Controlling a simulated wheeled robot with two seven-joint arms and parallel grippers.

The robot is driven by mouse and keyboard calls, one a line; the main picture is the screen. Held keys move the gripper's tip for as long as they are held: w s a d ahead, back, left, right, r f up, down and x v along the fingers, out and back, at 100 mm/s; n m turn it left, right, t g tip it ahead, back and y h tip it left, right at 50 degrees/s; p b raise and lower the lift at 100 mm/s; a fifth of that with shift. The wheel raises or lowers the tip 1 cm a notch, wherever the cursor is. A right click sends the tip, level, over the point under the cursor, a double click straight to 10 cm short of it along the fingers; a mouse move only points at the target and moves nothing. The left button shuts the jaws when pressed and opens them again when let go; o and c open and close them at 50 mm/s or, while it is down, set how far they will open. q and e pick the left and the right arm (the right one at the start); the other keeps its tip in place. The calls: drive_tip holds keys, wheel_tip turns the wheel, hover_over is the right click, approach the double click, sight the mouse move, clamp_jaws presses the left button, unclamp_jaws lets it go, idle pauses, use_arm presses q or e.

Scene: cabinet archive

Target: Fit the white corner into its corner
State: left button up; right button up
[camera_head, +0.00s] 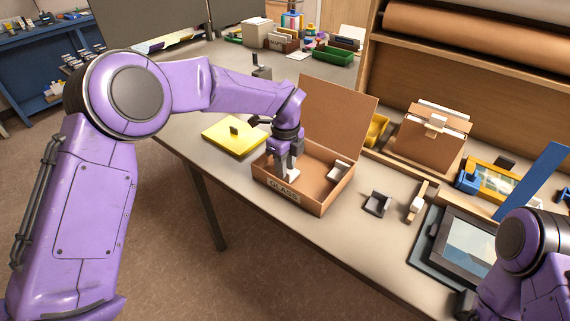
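An open brown cardboard box (322,207) labelled GLASS stands on the table, its lid (338,112) raised at the back. A white corner piece (338,170) sits in the box's right inner corner. Another white piece (291,179) shows in the left part of the box, directly under my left gripper (288,167). The gripper points down into the box with its fingertips at this piece. Whether the fingers are closed on it is too small to tell. My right arm enters at the lower right; its fingers do not show clearly.
A yellow pad (234,136) lies left of the box. A dark grey corner-shaped piece (377,204), a wooden-handled tool (417,202) and a dark-framed panel (462,242) lie to the right. A brown file box (424,144) stands behind. Bare table shows along the front edge.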

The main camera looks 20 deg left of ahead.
use_arm(q)
drive_tip(key=shift+r, duration=0.1)
drive_tip(key=shift+r+p, duration=1.9)
drive_tip(key=shift+r, duration=1.55)
